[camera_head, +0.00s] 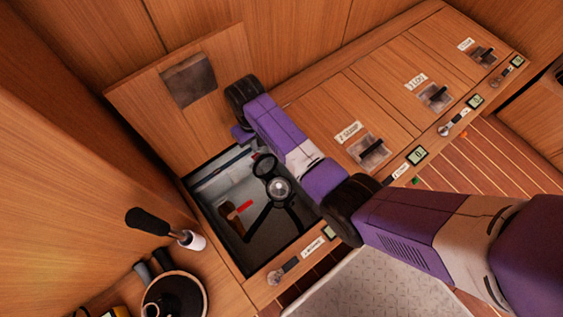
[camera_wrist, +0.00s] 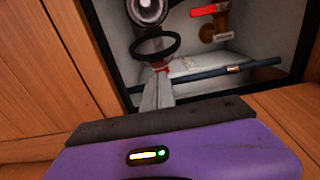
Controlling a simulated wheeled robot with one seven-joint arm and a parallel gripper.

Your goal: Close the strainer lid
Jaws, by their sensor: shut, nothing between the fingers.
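The strainer (camera_head: 279,188) stands inside the open floor compartment, with a round, glassy top. Its lid (camera_head: 264,166), a dark ring, is swung up and open beside the body. In the wrist view the strainer body (camera_wrist: 148,10) is at the top, and the lid ring (camera_wrist: 155,45) is just below it. My gripper (camera_wrist: 160,72) is shut and empty, its fingertips close to the near edge of the lid; I cannot tell whether they touch. A small red part shows at the fingertips. In the head view my arm mostly hides the gripper.
A red-handled valve (camera_head: 243,207) sits left of the strainer; it also shows in the wrist view (camera_wrist: 208,9). A blue pipe (camera_wrist: 210,78) crosses the compartment. The raised hatch panel (camera_head: 140,90) stands behind. Closed hatches (camera_head: 320,110) lie right, and a black-handled tool (camera_head: 150,222) stands left.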

